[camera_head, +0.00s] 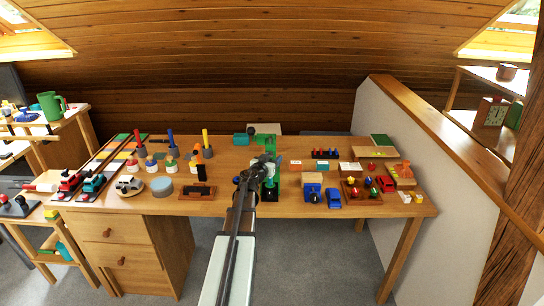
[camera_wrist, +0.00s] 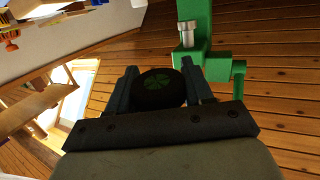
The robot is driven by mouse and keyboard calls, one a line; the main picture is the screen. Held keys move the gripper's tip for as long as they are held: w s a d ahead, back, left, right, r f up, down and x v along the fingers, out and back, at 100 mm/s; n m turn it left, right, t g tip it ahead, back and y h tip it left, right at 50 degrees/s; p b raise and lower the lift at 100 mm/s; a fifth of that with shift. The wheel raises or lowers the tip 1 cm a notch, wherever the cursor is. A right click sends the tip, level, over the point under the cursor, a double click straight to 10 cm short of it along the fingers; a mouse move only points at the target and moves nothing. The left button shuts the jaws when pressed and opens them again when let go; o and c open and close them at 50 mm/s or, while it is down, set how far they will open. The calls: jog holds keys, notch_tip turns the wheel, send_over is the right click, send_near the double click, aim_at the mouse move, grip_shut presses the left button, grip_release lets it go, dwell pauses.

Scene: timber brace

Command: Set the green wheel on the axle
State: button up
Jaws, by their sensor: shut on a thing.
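My gripper (camera_wrist: 159,76) is shut on the green wheel (camera_wrist: 158,90), a dark tyre with a green hub, which sits between the two fingers in the wrist view. A green stand (camera_wrist: 215,69) with a short silver axle (camera_wrist: 187,34) is to the upper right of the wheel in that view. The wheel and the axle appear apart. In the head view, my gripper (camera_head: 262,164) is over the middle of the table, close to the green stand (camera_head: 271,143). My arm hides part of the stand, and the wheel is not clear there.
The wooden table (camera_head: 228,160) carries many toys. Pegs and round pots stand left of my gripper; a blue truck (camera_head: 312,187), a blue car (camera_head: 334,198) and trays stand right. A white partition (camera_head: 400,130) rises beyond the table's right side.

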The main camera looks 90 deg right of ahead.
jog(key=shift+a+f+h, duration=0.1)
jog(key=shift+f+h, duration=0.4)
jog(key=shift+f, duration=1.45)
jog(key=shift+g, duration=0.3)
jog(key=shift+f, duration=0.95)
jog(key=shift+r, duration=0.1)
jog(key=shift+r, duration=0.55)
jog(key=shift+f, duration=0.65)
dwell(1.4)
jog(key=o, duration=1.2)
